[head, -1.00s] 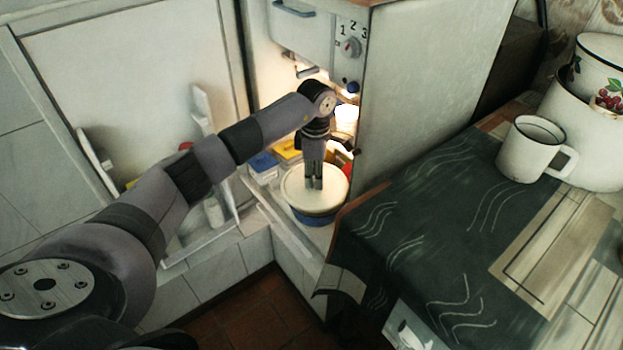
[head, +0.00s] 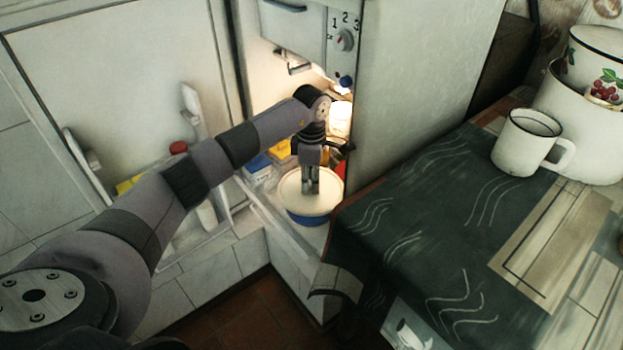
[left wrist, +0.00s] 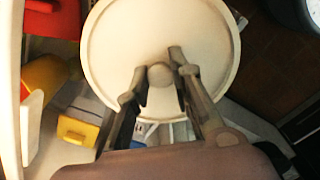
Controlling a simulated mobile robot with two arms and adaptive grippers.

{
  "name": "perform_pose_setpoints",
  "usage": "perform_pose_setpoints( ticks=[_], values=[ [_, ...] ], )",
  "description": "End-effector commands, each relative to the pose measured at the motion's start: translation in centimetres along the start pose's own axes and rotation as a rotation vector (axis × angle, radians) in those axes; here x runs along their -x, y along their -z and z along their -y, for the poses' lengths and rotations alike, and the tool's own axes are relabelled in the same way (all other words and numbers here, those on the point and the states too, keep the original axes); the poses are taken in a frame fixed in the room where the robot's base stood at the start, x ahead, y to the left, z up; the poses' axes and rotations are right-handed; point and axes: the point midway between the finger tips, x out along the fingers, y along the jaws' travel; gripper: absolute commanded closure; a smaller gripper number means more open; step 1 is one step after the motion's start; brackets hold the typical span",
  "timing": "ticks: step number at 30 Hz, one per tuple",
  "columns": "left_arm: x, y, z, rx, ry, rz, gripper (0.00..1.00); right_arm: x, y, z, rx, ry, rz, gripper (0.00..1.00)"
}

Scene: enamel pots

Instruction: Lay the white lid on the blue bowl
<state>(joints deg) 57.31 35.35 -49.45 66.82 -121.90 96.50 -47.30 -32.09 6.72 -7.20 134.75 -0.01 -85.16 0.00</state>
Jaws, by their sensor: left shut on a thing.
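The white lid (head: 290,189) is round and flat. In the head view it lies level over the blue bowl (head: 309,218), which stands on the lit bottom shelf of the open fridge. Only the bowl's front side shows below the lid; I cannot tell whether lid and bowl touch. My left gripper (head: 311,191) points down at the middle of the lid and is shut on its knob. In the left wrist view the lid (left wrist: 125,40) fills the top middle, with the knob between the fingertips (left wrist: 160,76). My right gripper is not in view.
Yellow and blue boxes (head: 258,163) stand left of the bowl inside the fridge. The fridge side wall (head: 415,80) rises close on the right. The open door (head: 120,75) is on the left. A table with a dark cloth (head: 430,230) carries a white mug (head: 522,150) and a large pot.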

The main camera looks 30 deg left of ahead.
Motion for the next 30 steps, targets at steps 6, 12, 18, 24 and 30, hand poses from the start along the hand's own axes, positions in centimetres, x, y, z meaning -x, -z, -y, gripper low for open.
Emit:
perform_pose_setpoints(
  ticks=[6,12,18,24,30],
  values=[
    [-0.09,0.02,-0.01,0.0,0.0,0.0,1.0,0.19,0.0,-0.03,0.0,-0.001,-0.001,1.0],
    [-0.07,0.01,-0.01,0.0,0.0,0.0,0.76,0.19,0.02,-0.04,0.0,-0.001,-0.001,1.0],
    [-0.07,0.01,-0.01,0.0,0.0,0.0,0.62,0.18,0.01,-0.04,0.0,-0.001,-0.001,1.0],
    [-0.07,0.01,-0.01,0.0,0.0,0.0,0.56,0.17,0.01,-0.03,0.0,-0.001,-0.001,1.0],
    [-0.08,0.01,-0.01,0.0,0.0,0.0,0.5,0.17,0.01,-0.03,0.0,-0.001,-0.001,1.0]
  ],
)
